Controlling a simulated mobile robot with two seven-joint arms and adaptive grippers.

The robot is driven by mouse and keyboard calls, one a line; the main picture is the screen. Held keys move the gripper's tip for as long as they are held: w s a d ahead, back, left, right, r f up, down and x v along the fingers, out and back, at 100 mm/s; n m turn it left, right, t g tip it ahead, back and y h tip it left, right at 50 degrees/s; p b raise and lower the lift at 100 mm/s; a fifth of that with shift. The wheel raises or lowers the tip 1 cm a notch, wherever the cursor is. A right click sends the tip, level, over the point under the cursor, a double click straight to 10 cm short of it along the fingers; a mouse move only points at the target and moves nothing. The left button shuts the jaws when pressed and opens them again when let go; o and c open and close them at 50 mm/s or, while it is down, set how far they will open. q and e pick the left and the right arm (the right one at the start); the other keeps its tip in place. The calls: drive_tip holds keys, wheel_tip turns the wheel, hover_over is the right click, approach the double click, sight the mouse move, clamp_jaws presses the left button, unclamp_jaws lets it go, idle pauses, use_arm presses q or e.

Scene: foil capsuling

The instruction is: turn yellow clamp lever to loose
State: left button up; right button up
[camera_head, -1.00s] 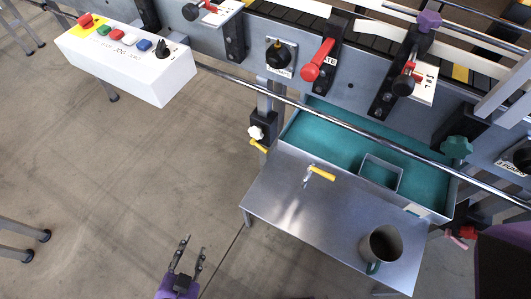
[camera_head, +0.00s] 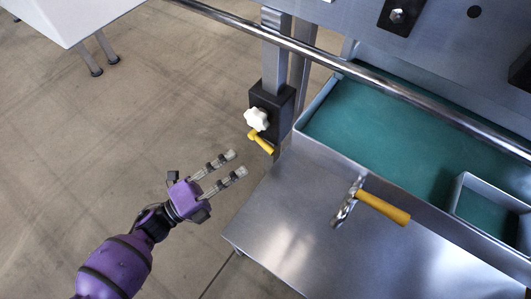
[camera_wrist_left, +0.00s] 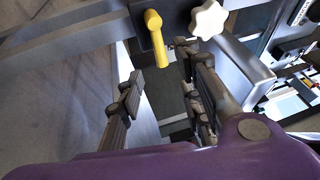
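The yellow clamp lever (camera_head: 261,142) sits on a black clamp block (camera_head: 272,112) on the upright steel post, below a white star knob (camera_head: 256,119). In the left wrist view the yellow lever (camera_wrist_left: 156,38) hangs down between and beyond the fingertips, with the white knob (camera_wrist_left: 207,19) to its right. My left gripper (camera_head: 238,163) is open and empty. Its fingers point at the lever from the lower left in the head view, apart from it. In the left wrist view the left gripper (camera_wrist_left: 158,78) shows both fingers spread. My right gripper is not in view.
A steel table (camera_head: 285,225) stands right of my left gripper. On it lies a yellow-handled tool (camera_head: 380,206). Behind it is a teal-lined tray (camera_head: 385,130) with a small box (camera_head: 490,205). A steel rail (camera_head: 350,70) crosses above.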

sight(264, 142)
use_arm(q)
drive_tip(key=b+x, duration=0.1)
drive_tip(key=x, duration=0.6)
drive_tip(key=shift+w+d, duration=0.25)
drive_tip(key=shift+d, duration=0.1)
drive_tip(key=c, duration=0.8)
drive_tip(key=shift+m, duration=0.3)
clamp_jaws()
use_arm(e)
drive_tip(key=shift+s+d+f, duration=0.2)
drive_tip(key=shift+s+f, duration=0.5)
